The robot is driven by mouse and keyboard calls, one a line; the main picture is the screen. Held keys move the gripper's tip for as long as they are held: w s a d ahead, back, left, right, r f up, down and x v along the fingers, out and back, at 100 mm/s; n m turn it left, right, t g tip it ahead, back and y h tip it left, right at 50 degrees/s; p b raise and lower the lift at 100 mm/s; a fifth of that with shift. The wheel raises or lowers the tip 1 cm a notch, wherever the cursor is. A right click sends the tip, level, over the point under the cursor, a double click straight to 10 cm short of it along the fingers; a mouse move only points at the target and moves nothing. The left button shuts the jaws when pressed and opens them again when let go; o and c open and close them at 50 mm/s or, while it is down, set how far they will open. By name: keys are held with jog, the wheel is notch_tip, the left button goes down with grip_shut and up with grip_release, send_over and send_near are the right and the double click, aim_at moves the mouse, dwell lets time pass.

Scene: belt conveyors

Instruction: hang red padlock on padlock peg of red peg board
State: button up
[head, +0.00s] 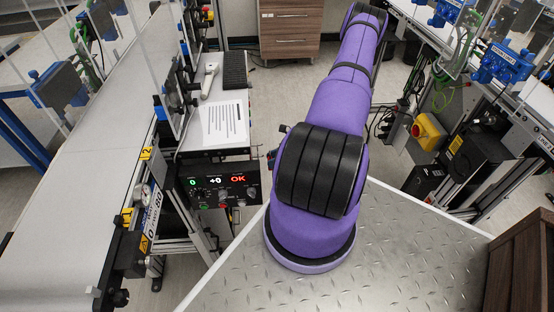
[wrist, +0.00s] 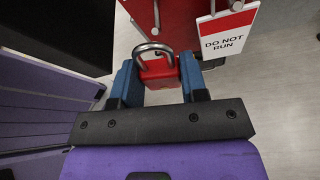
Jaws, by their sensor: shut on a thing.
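In the wrist view my gripper (wrist: 158,84) is shut on the red padlock (wrist: 160,72), with a blue finger on either side of its body. The padlock's silver shackle points away from the gripper, toward the red peg board (wrist: 180,18). The board fills the upper middle of the wrist view. A metal peg (wrist: 155,18) stands out from it just beyond the shackle. I cannot tell whether the shackle touches the peg. The head view shows my purple arm, but the gripper, padlock and board are not visible there.
A white and red "DO NOT RUN" tag (wrist: 226,36) hangs on the board, right of the padlock. A dark panel (wrist: 60,30) is at upper left. In the head view a conveyor belt (head: 95,150) runs along the left, and a wooden cabinet (head: 289,28) stands at the back.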

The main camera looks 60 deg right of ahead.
jog(key=shift+r+x, duration=0.2)
jog(key=shift+x, duration=2.2)
jog(key=shift+w, duration=0.2)
jog(key=o, duration=1)
jog(key=shift+o, duration=0.2)
jog(key=shift+d, duration=0.1)
